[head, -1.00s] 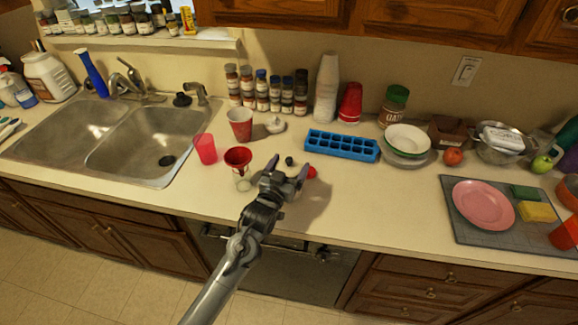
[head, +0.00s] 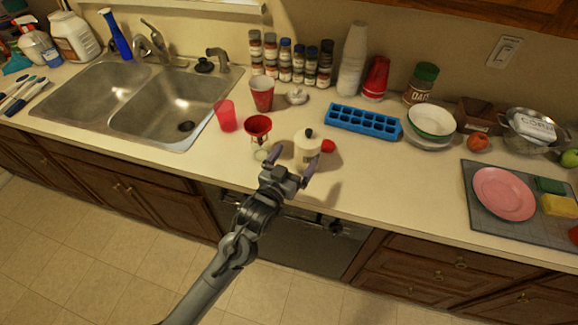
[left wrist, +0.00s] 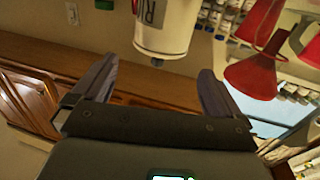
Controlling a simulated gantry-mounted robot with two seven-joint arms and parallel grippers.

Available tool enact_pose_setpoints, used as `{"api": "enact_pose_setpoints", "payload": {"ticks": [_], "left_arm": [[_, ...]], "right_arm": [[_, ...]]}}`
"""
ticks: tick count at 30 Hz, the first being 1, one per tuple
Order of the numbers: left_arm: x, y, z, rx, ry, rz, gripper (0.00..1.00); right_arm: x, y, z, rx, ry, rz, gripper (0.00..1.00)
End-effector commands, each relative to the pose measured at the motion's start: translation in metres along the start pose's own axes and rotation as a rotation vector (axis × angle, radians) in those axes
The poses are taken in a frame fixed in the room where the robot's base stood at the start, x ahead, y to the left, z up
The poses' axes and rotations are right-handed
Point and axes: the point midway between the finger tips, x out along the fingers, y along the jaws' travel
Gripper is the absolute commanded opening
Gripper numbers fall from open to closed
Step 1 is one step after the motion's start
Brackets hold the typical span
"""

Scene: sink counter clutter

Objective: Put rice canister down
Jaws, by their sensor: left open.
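The rice canister (head: 307,148) is white with a dark knob on its lid and appears to stand upright on the counter. My left gripper (head: 293,160) is open and empty on its near side, partly covering the view of its lower part. In the left wrist view the canister (left wrist: 165,28), with part of a letter R showing, lies beyond the spread fingertips (left wrist: 157,68). The fingers appear clear of it. My right gripper is not in view.
A red funnel-shaped thing (head: 258,127), a pink cup (head: 226,116) and a red cup (head: 262,94) stand left of the canister. A small red item (head: 327,146) is close at its right. A blue ice tray (head: 364,121) lies behind. The counter (head: 400,180) to the right is clear.

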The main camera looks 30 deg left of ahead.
Motion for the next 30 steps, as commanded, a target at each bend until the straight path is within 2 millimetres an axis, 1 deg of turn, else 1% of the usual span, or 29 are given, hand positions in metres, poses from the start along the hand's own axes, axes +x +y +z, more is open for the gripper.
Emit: {"api": "enact_pose_setpoints", "payload": {"ticks": [1,3,7,10,11,14,17,18,20,21,23,24,26,27,30], "left_arm": [[-0.008,0.000,0.001,0.000,-0.001,0.000,1.00],[-0.016,0.000,0.001,-0.001,-0.001,0.000,1.00],[-0.026,0.000,0.000,-0.001,-0.001,0.000,1.00],[-0.032,0.000,0.004,0.000,-0.018,0.001,1.00],[-0.034,0.000,0.007,0.000,-0.032,0.002,1.00],[-0.050,0.002,0.026,0.002,-0.127,0.010,1.00],[-0.080,0.004,0.058,0.008,-0.293,0.023,1.00],[-0.097,0.005,0.072,0.012,-0.374,0.030,1.00],[-0.125,0.005,0.093,0.020,-0.503,0.040,1.00],[-0.146,0.006,0.106,0.028,-0.590,0.047,1.00],[-0.178,0.006,0.121,0.039,-0.718,0.057,1.00],[-0.200,0.006,0.130,0.048,-0.800,0.064,1.00],[-0.231,0.005,0.141,0.061,-0.913,0.072,1.00],[-0.250,0.004,0.145,0.070,-0.981,0.077,1.00],[-0.290,0.002,0.152,0.089,-1.119,0.086,1.00]], "right_arm": [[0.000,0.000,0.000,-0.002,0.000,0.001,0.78],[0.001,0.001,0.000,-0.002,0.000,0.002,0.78],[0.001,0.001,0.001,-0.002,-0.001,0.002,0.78],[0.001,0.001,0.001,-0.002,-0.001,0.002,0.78],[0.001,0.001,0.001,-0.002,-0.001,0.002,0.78],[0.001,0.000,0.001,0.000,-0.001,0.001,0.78],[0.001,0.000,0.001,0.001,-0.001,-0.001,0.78],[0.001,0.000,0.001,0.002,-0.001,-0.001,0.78],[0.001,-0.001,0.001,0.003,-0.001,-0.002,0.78],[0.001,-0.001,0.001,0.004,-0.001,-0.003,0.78],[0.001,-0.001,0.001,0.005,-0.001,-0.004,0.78],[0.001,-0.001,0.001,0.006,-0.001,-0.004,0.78],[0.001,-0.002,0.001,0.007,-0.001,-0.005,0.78],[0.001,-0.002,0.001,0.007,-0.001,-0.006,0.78],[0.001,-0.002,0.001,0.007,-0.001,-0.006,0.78]]}}
